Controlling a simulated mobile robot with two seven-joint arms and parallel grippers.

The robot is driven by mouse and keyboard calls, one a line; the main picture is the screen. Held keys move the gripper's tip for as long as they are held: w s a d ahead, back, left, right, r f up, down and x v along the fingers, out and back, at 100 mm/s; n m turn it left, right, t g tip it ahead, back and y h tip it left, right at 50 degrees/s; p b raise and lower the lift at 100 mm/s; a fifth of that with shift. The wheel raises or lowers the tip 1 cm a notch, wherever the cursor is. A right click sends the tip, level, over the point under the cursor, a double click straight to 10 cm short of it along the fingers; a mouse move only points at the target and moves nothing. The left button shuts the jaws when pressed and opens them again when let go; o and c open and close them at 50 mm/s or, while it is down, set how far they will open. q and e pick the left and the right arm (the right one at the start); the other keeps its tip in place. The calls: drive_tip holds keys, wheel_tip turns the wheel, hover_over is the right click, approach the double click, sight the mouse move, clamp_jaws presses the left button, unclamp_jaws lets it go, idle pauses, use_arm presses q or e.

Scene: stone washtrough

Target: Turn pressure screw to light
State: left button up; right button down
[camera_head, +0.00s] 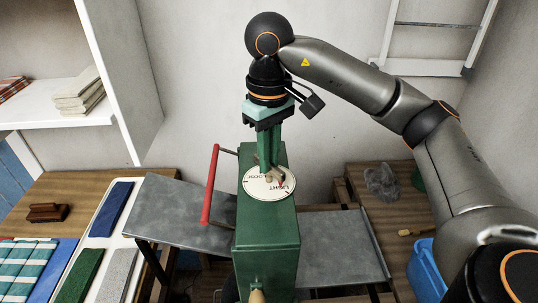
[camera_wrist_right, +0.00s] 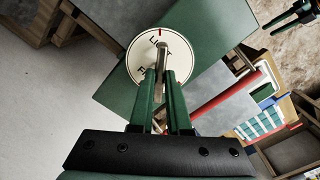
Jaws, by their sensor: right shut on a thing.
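The green press housing (camera_head: 266,235) stands in the middle of the head view. A round white dial (camera_head: 257,188) lies on its top, with LOOSE at the left and LIGHT at the right. A small red pointer part (camera_head: 282,183) shows near LIGHT; its exact alignment is hard to tell. My right gripper (camera_head: 270,172) reaches down from above and is shut on the pressure screw's handle (camera_wrist_right: 161,55) over the dial (camera_wrist_right: 148,66). The fingers hide part of the handle and dial. What looks like my left gripper (camera_wrist_right: 286,18) shows small at the top right of the wrist view, apart from the press.
A red bar (camera_head: 211,185) runs along the press's left side. Grey metal boards (camera_head: 175,210) extend on both sides. Folded cloths (camera_head: 22,262) and a brown brush (camera_head: 47,212) lie at left. A blue tub (camera_head: 425,268) stands at right.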

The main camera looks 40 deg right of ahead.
drive_tip(key=shift+n, duration=0.6)
drive_tip(key=c, duration=0.9)
unclamp_jaws()
drive_tip(key=shift+r, duration=0.1)
wheel_tip(320, 180, up, 12)
drive_tip(key=p, duration=0.3)
drive_tip(key=shift+r+p, duration=0.15)
drive_tip(key=shift+p, duration=0.2)
